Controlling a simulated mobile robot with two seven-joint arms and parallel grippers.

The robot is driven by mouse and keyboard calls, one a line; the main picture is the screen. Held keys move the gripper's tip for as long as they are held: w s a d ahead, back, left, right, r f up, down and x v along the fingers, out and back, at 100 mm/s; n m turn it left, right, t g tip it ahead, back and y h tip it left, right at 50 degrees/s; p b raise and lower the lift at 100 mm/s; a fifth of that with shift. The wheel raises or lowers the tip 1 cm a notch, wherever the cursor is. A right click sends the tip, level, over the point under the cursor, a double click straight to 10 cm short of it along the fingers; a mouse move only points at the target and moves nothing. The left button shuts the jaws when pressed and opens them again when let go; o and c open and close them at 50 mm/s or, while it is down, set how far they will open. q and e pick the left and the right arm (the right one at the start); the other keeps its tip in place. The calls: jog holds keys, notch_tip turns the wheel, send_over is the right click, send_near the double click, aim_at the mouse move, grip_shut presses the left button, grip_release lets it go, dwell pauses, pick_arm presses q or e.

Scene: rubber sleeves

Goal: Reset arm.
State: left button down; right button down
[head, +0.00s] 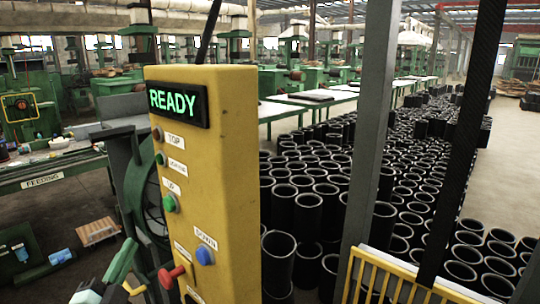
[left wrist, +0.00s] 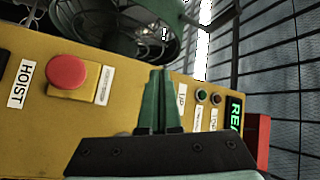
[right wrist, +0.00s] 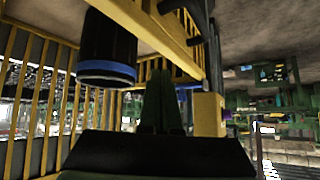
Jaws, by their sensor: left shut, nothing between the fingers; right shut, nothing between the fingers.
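My left gripper (head: 124,258) is at the lower left of the head view, left of the yellow control panel (head: 234,150). In the left wrist view its green fingers (left wrist: 157,75) are shut and empty, in front of the panel (left wrist: 110,115). The red button (left wrist: 67,71), labelled HOIST, is left of the fingers; it also seems to show in the head view (head: 170,275). The display (head: 178,103) reads READY in green. My right gripper (right wrist: 160,75) shows only in the right wrist view, shut and empty, near a black cylinder with a blue band (right wrist: 108,48).
Many black rubber sleeves (head: 308,212) stand on the floor at right. A yellow railing (head: 400,278) and a grey post (head: 370,130) stand in front of them. A fan (left wrist: 120,30) is behind the panel. Yellow bars (right wrist: 30,90) and a yellow beam (right wrist: 150,38) surround my right gripper.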

pick_arm(q)
jog(key=s+d+f+n+g, duration=0.1)
jog(key=s+f+n+g, duration=0.25)
jog(key=f, duration=0.55)
jog(key=s+d+f+n+g, duration=0.1)
jog(key=s+f+n+g, duration=0.1)
jog(key=s+f+g, duration=0.45)
pick_arm(e)
jog(key=shift+w, duration=0.1)
pick_arm(q)
jog(key=s+d+f+n+g, duration=0.25)
jog(key=s+f, duration=0.35)
jog(key=s, duration=0.3)
jog(key=s+d+f+n+g, duration=0.1)
jog(key=s+f+n+g, duration=0.1)
jog(key=s+f+g, duration=0.4)
pick_arm(e)
jog(key=shift+a, duration=0.1)
pick_arm(q)
jog(key=w+d+f+t+h, duration=0.1)
jog(key=d+f+t, duration=0.1)
jog(key=f, duration=0.4)
jog(key=w+d+f+t+h, duration=0.1)
jog(key=d+f+t, duration=0.1)
jog(key=f+t, duration=0.3)
jog(key=shift+w+d+f+h, duration=0.3)
jog(key=shift+w+f+h, duration=0.05)
jog(key=shift+f+h, duration=0.05)
jog(key=shift+w+t, duration=0.1)
jog(key=shift+t, duration=0.25)
